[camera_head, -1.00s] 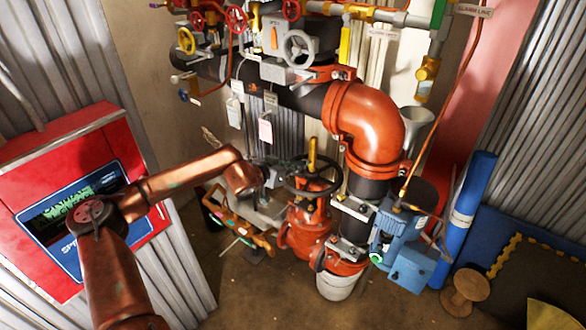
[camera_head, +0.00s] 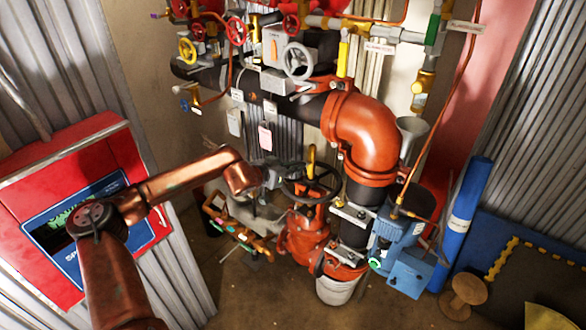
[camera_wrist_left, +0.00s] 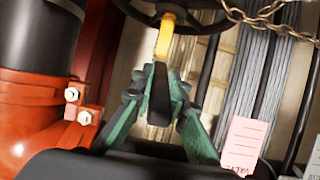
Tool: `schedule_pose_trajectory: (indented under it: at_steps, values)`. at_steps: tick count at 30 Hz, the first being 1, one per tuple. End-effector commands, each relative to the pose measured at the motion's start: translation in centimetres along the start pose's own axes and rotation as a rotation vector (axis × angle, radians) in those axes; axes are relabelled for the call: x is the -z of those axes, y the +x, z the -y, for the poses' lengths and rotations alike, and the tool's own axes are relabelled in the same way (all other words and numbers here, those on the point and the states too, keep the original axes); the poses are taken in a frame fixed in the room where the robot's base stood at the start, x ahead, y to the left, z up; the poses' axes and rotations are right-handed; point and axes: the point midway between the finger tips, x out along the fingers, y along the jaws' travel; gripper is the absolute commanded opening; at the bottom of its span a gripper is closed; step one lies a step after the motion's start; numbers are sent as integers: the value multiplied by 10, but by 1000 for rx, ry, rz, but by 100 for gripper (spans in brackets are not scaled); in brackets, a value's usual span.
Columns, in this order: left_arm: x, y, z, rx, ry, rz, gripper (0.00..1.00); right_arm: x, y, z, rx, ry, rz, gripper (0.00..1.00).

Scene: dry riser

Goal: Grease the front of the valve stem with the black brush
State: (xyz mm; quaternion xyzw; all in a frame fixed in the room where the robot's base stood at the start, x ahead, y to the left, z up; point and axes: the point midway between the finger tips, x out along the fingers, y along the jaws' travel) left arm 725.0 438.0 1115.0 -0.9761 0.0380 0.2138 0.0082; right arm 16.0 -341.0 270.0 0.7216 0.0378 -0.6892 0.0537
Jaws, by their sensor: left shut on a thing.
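The yellow valve stem (camera_head: 311,158) stands upright in the middle of a black handwheel (camera_head: 331,186) on the orange valve (camera_head: 303,240). My left gripper (camera_head: 282,176) is at the left side of the wheel, close to the stem. In the left wrist view, its green fingers (camera_wrist_left: 166,98) are shut on a dark thing (camera_wrist_left: 180,92), which looks like the black brush. The yellow stem (camera_wrist_left: 164,38) shows just beyond the fingertips. I cannot tell whether the brush touches it. The bristles are not clearly seen. My right gripper is not in view.
A large orange elbow pipe (camera_head: 362,132) stands right of the valve, with a blue pump unit (camera_head: 402,240) below it. Coloured tools on a stand (camera_head: 238,232) are below my left gripper. A pink tag (camera_head: 265,138) hangs behind. A red cabinet (camera_head: 50,170) is at left.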

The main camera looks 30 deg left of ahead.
Motion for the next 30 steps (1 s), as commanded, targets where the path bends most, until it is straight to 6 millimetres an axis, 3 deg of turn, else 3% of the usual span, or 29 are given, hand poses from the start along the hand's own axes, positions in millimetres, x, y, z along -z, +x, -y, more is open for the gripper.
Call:
schedule_pose_trajectory:
  at_steps: [8, 19, 30]
  values:
    - [3, -1, 0, 0, -1, 0, 0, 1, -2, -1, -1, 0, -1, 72]
    - [25, -10, 1, 1, 0, 0, 0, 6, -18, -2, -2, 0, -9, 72]
    - [25, -10, 0, 0, 0, 0, 0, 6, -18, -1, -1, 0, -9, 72]
